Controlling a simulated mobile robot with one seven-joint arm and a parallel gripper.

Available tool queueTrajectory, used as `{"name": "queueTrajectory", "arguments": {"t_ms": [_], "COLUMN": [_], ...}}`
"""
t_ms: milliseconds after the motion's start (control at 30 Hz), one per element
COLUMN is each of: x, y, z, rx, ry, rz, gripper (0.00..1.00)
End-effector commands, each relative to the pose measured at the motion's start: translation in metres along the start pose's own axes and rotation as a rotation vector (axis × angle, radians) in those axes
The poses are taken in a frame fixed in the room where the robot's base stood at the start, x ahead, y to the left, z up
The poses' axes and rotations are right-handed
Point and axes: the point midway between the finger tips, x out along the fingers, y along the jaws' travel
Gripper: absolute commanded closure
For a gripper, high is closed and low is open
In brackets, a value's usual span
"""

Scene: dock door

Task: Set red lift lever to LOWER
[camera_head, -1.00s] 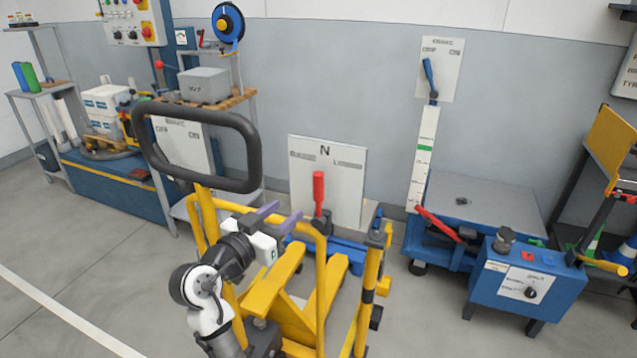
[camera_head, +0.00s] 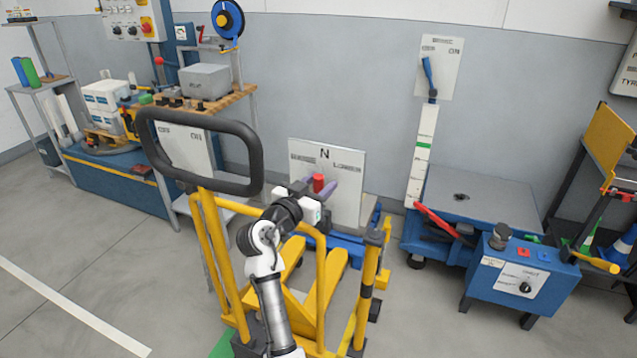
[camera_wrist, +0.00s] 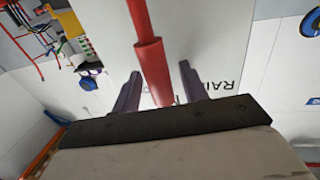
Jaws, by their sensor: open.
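The red lift lever (camera_head: 318,182) stands in front of a white panel (camera_head: 350,178) marked N at the top, with a label on each side; the right one reads LOWER. The lever looks roughly upright under the N. Its lower part is hidden behind my gripper (camera_head: 320,185). The gripper is open, with one purple finger on each side of the lever's red grip. In the wrist view the red lever (camera_wrist: 152,66) runs between the two fingers (camera_wrist: 160,74), with a gap visible on both sides.
The yellow frame with its black loop handle (camera_head: 254,150) stands left of and around my arm. A blue lift table (camera_head: 480,195) with a red lever (camera_head: 437,220) stands to the right. Another panel with a blue lever (camera_head: 428,72) hangs on the wall.

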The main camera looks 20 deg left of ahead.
Motion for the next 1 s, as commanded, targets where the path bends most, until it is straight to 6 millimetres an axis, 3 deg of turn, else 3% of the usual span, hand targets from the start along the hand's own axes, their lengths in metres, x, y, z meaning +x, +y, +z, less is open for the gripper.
{"name": "queueTrajectory", "arguments": {"t_ms": [200,533,1000], "x": [0.0003,0.0000,0.0012], "y": [0.0001,0.0001,0.0072], "z": [0.0001,0.0000,0.0028], "rx": [0.001,0.001,0.062], "ry": [0.000,0.000,-0.010], "rz": [0.000,0.000,0.001], "gripper": [0.57,1.00,1.00]}}
